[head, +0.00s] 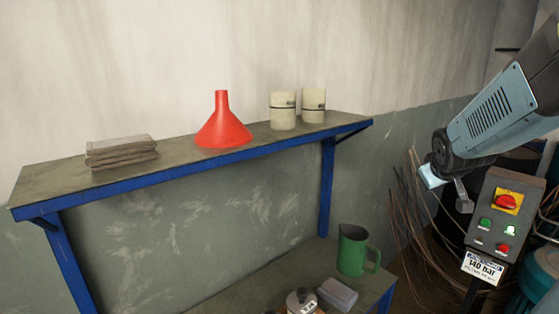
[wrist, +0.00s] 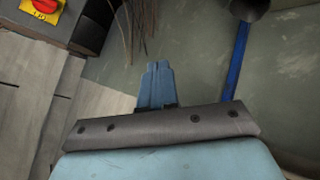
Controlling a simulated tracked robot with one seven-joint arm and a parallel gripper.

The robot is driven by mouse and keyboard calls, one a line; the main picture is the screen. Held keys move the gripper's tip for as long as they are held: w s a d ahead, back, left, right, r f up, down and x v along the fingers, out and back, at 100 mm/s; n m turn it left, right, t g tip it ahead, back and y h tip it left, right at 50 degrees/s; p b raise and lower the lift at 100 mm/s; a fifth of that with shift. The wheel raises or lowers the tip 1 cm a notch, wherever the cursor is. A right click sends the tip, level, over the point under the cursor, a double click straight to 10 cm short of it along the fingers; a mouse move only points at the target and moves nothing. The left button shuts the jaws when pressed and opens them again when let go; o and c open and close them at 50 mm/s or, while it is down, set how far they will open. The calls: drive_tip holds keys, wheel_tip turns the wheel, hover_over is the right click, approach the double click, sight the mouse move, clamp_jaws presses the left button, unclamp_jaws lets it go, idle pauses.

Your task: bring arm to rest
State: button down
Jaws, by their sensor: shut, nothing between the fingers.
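My gripper (wrist: 157,75) shows in the wrist view with its two blue fingers together and nothing between them. In the head view my blue-grey arm (head: 490,112) reaches in from the upper right. Its end is in front of the wall, right of the shelf and just left of the control box. The fingers are hard to make out there. The gripper touches nothing that I can see.
A blue-framed shelf (head: 180,176) holds folded cloths (head: 122,151), a red funnel (head: 222,125) and two pale canisters (head: 283,110). Below stands a green jug (head: 353,251). A control box (head: 503,215) with a red switch and thin rods (head: 405,215) are close to my arm.

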drive_tip(key=s+a+r+m+g+y, duration=0.1)
drive_tip(key=s+a, duration=0.6)
drive_tip(key=s, duration=0.2)
drive_tip(key=s+a+r+m+g+y, duration=0.1)
drive_tip(key=s+a+r+g+y, duration=0.1)
drive_tip(key=s+a, duration=0.5)
drive_tip(key=s, duration=0.2)
drive_tip(key=shift+s+y, duration=0.3)
